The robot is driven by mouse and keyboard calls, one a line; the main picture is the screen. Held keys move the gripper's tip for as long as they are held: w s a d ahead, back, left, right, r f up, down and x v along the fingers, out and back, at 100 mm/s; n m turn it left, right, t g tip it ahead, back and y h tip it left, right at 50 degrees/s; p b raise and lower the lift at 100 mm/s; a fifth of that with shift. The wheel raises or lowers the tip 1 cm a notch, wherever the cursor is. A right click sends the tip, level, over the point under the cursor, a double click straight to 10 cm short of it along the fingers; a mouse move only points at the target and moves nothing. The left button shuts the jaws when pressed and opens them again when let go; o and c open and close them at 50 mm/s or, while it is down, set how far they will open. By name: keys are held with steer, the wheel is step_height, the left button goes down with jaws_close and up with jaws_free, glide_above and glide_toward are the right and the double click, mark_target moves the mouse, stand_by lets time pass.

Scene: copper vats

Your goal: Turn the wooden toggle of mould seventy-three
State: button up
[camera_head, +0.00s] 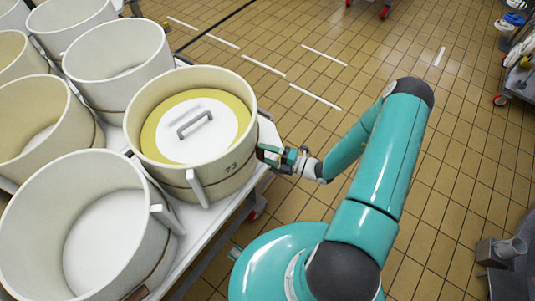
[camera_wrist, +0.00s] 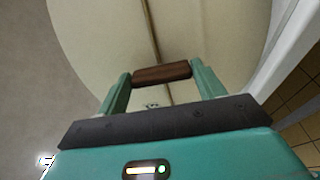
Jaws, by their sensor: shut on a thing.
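Mould seventy-three (camera_head: 160,166) is a round cream tub marked "73", with a white and yellow lid (camera_head: 222,130) and a grey handle on top. It stands at the table's right edge. The brown wooden toggle (camera_wrist: 162,73) lies between my gripper's two fingers in the wrist view, in front of the cream wall and a dark cord. My gripper (camera_wrist: 162,84) is shut on the toggle. In the head view my gripper (camera_head: 270,155) is at the mould's right side, below the rim, and the toggle is hidden there.
Several open, empty cream moulds (camera_head: 105,225) crowd the white table to the left. The tiled floor (camera_head: 300,75) to the right is mostly clear, with carts at its edges. A metal object (camera_head: 500,250) stands at lower right.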

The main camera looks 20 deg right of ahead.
steer(key=o, duration=1)
steer(key=shift+s+d, duration=0.1)
steer(key=v, duration=1.3)
steer(key=shift+s+d, duration=0.2)
steer(key=shift+d, duration=0.1)
